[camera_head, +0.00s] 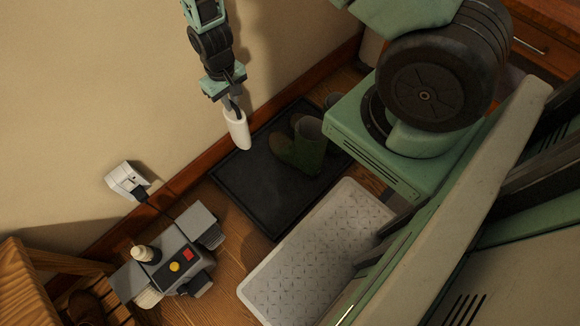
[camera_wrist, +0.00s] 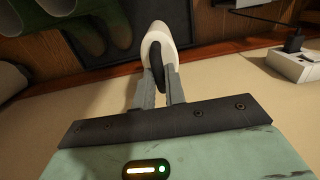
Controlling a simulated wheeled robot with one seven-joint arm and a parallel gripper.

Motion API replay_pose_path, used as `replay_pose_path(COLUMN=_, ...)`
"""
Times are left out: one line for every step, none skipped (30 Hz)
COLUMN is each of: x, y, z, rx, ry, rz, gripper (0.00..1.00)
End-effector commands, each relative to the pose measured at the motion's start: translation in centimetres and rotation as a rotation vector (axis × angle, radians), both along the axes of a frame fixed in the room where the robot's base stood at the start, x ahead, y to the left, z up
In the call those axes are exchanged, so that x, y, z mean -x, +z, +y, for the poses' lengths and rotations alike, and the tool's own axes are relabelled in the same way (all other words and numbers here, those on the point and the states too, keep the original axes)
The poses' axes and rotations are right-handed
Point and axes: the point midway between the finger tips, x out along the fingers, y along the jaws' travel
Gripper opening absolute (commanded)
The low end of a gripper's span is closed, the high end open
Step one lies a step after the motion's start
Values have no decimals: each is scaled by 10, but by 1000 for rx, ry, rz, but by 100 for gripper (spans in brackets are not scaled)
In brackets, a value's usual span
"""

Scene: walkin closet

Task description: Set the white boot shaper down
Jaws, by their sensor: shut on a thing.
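The white boot shaper (camera_head: 238,132) hangs from my gripper (camera_head: 232,104), which is shut on it. It is held in the air, and in the head view it shows over the far left edge of the black boot tray. In the wrist view the white shaper (camera_wrist: 156,38) sits at the fingertips of my gripper (camera_wrist: 160,72), with a dark part between the fingers. Green boots (camera_head: 302,148) stand on the black tray (camera_head: 250,203); they also show in the wrist view (camera_wrist: 118,22).
A white patterned mat (camera_head: 300,262) lies in front of the black tray. A grey machine with red and yellow buttons (camera_head: 175,262) stands at left, near a white wall plug (camera_head: 127,180). A wooden slatted rack (camera_head: 40,275) is at lower left. The wall is close behind my gripper.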

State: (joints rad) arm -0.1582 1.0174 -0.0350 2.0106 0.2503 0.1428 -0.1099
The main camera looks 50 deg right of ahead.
Motion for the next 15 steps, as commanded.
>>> replay_pose_path(x=-4, y=-26, z=5, rx=0, ry=3, rz=-3, gripper=0)
replay_pose_path(x=-5, y=-32, z=7, rx=0, ry=2, rz=-1, gripper=0)
replay_pose_path(x=-7, y=-40, z=10, rx=0, ry=1, rz=0, gripper=0)
replay_pose_path(x=-8, y=-45, z=13, rx=1, ry=2, rz=0, gripper=0)
replay_pose_path(x=-9, y=-51, z=16, rx=0, ry=2, rz=1, gripper=0)
replay_pose_path(x=-11, y=-59, z=19, rx=0, ry=1, rz=1, gripper=0)
replay_pose_path(x=-13, y=-65, z=22, rx=0, ry=1, rz=2, gripper=0)
replay_pose_path(x=-14, y=-71, z=25, rx=0, ry=2, rz=3, gripper=0)
replay_pose_path(x=-16, y=-78, z=28, rx=0, ry=1, rz=3, gripper=0)
replay_pose_path(x=-17, y=-84, z=31, rx=0, ry=1, rz=4, gripper=0)
replay_pose_path(x=-17, y=-90, z=34, rx=0, ry=1, rz=6, gripper=0)
replay_pose_path(x=-19, y=-98, z=38, rx=-1, ry=1, rz=6, gripper=0)
replay_pose_path(x=-20, y=-103, z=41, rx=0, ry=1, rz=8, gripper=0)
replay_pose_path(x=-21, y=-108, z=43, rx=0, ry=1, rz=7, gripper=0)
replay_pose_path(x=-22, y=-114, z=47, rx=0, ry=0, rz=8, gripper=0)
